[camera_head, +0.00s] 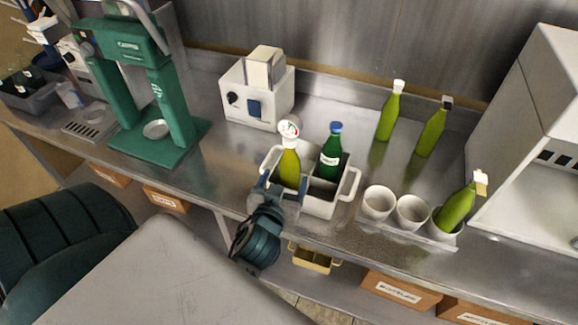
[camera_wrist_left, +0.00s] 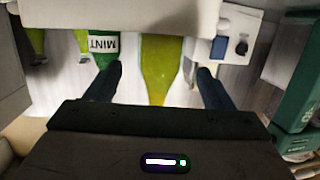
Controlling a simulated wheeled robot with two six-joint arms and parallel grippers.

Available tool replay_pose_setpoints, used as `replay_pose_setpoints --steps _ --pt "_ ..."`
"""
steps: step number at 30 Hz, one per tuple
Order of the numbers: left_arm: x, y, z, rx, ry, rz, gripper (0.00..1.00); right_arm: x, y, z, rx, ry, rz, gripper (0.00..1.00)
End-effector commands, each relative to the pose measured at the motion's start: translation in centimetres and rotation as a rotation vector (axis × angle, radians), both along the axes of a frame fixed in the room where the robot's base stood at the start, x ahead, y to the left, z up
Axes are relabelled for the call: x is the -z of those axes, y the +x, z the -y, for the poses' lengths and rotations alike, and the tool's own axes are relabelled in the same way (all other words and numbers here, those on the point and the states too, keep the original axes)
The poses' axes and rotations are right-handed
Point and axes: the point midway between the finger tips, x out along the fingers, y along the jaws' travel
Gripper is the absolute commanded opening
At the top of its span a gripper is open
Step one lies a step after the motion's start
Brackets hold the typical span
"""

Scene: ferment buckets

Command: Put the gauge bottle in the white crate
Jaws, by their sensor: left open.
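The gauge bottle (camera_head: 289,168) is yellow-green with a round white gauge (camera_head: 289,128) on top. It stands upright in the left compartment of the white crate (camera_head: 318,207), its lower part hidden by the crate wall. A dark green bottle (camera_head: 331,155) with a blue cap is in the crate's right part. My left gripper (camera_head: 277,190) is at the crate's front left, close to the gauge bottle. In the left wrist view, which appears upside down, the open fingers (camera_wrist_left: 158,85) lie either side of the gauge bottle (camera_wrist_left: 160,65); contact cannot be told. My right gripper is not in view.
Two white cups (camera_head: 411,212) and a cup holding a tilted green bottle (camera_head: 457,208) stand on a tray right of the crate. Two green bottles (camera_head: 388,115) stand behind. A white device (camera_head: 258,88) and a green press (camera_head: 155,90) are left. Bare counter lies between press and crate.

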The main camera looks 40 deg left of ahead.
Motion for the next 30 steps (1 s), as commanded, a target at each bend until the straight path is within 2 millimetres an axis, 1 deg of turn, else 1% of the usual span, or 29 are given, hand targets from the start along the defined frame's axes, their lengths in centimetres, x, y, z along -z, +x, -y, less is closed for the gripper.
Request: replay_pose_setpoints --steps 1,3,6,9,19,30 --pt "0.1 -1.0 0.3 -0.003 -0.004 -0.001 0.75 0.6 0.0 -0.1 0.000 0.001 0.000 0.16" --pt "-0.2 -1.9 0.7 -0.003 -0.004 -0.002 0.75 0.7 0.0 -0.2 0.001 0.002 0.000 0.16" --pt "-0.5 -2.9 1.1 -0.002 -0.003 0.000 0.75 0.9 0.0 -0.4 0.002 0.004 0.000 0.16" --pt "-0.7 -3.5 1.3 -0.002 -0.001 0.000 0.75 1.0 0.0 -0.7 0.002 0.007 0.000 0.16" --pt "-0.9 -3.7 1.4 -0.002 0.002 0.000 0.75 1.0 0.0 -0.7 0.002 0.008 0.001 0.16" --pt "-0.9 -3.7 1.4 -0.001 0.001 0.001 0.75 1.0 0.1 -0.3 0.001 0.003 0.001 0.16"
